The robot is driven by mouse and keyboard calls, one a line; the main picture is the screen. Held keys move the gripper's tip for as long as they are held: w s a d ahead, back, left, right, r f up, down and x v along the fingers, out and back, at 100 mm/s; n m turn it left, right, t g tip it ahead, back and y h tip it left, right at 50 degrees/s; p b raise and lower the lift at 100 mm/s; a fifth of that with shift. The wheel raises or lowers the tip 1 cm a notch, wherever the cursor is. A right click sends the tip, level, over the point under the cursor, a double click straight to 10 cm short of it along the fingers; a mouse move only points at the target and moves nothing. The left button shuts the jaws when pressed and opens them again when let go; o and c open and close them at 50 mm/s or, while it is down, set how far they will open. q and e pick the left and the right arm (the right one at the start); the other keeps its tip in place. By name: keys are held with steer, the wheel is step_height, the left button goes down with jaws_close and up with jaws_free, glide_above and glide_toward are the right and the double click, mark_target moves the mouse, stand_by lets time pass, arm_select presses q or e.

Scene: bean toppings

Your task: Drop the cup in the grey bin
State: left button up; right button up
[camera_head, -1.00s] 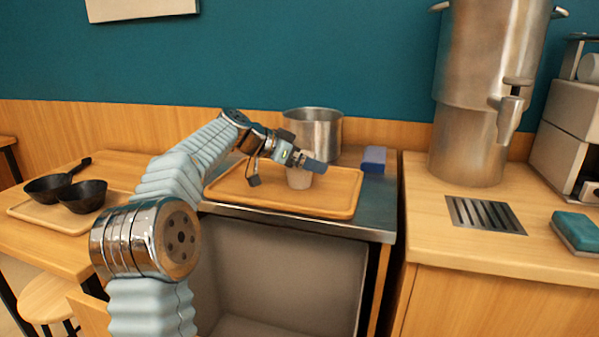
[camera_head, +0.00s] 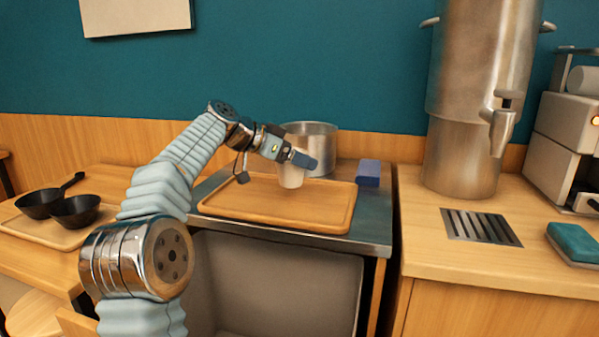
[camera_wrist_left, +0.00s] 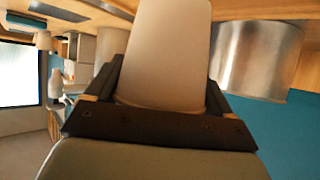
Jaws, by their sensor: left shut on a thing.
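A pale cup (camera_head: 291,177) is in my left gripper (camera_head: 303,161), which is shut on it. The cup appears upright and slightly above the wooden tray (camera_head: 235,210). In the left wrist view the cup (camera_wrist_left: 165,55) fills the middle, between the two fingers of my left gripper (camera_wrist_left: 160,95). The grey bin (camera_head: 280,275) is the open box below the counter's front edge, under the tray. Its inside looks empty where it shows; my arm covers its left part. My right gripper is not in view.
A metal pot (camera_head: 318,145) stands behind the cup and a blue block (camera_head: 369,173) to its right. Two black pans (camera_head: 76,210) sit on a board at left. A large metal dispenser (camera_head: 465,120) stands on the right counter, with a teal sponge (camera_head: 574,242) near its right edge.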

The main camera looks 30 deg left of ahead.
mark_target(287, 176)
arm_select(q)
steer(key=s+r, duration=0.4)
steer(key=r, duration=0.1)
steer(key=shift+s+a, duration=0.1)
steer(key=shift+s, duration=0.05)
steer(key=s+r+b, duration=0.1)
steer(key=s+r, duration=0.2)
steer(key=s, duration=0.5)
steer(key=shift+s+r, duration=0.2)
steer(key=shift+s, duration=0.05)
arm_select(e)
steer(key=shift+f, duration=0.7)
arm_select(q)
steer(key=shift+a, duration=0.1)
